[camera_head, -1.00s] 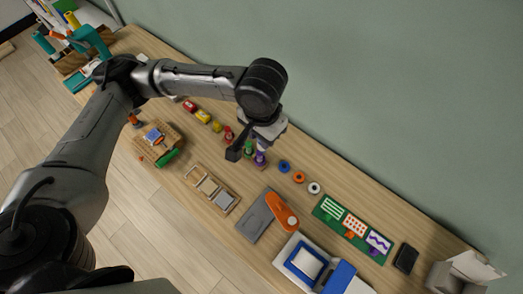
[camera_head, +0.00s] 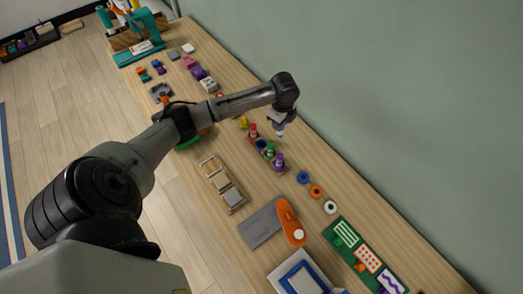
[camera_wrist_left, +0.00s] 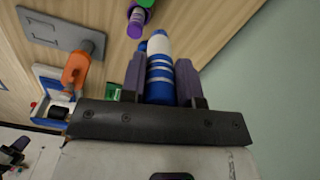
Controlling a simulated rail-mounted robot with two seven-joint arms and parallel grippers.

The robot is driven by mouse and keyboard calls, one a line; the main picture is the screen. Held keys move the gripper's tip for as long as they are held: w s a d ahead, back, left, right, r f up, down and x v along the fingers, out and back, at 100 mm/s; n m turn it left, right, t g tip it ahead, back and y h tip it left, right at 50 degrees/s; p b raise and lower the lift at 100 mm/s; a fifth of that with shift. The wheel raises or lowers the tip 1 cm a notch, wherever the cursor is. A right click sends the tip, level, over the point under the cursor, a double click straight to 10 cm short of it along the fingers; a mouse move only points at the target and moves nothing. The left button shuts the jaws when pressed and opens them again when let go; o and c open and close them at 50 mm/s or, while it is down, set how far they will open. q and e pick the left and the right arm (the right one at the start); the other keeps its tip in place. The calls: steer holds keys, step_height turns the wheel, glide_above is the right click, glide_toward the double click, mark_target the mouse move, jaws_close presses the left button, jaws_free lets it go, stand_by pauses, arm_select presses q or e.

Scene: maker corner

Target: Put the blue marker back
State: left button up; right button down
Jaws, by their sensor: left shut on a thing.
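The row holds a red marker (camera_head: 253,132), a green marker (camera_head: 269,152) and a purple marker (camera_head: 279,163). A dark blue spot (camera_head: 261,145) shows between red and green. My right gripper is not in view.
Blue, orange and white rings (camera_head: 316,192) lie beyond the purple marker. A grey plate with an orange tool (camera_head: 291,222), a wooden tray (camera_head: 235,208) and a green board (camera_head: 340,228) are on the table (camera_head: 300,170). The wall runs along the right.

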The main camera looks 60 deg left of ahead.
arm_select(q)
steer(key=shift+s+a+f+m+b, duration=0.2)
steer(key=shift+s+a+f+m, duration=0.65)
steer(key=shift+f, duration=1.8)
steer(key=shift+s+a+f+m+b, duration=0.15)
steer(key=shift+s+a+f, duration=0.25)
steer(key=shift+a+f, duration=1.7)
steer(key=shift+s+a+f+m+b, duration=0.25)
steer(key=shift+s+a+f+m, duration=0.3)
steer(key=shift+f, duration=2.7)
steer(key=shift+s+f, duration=0.1)
steer(key=shift+f, duration=0.05)
steer(key=o, duration=0.9)
steer(key=shift+c, duration=0.2)
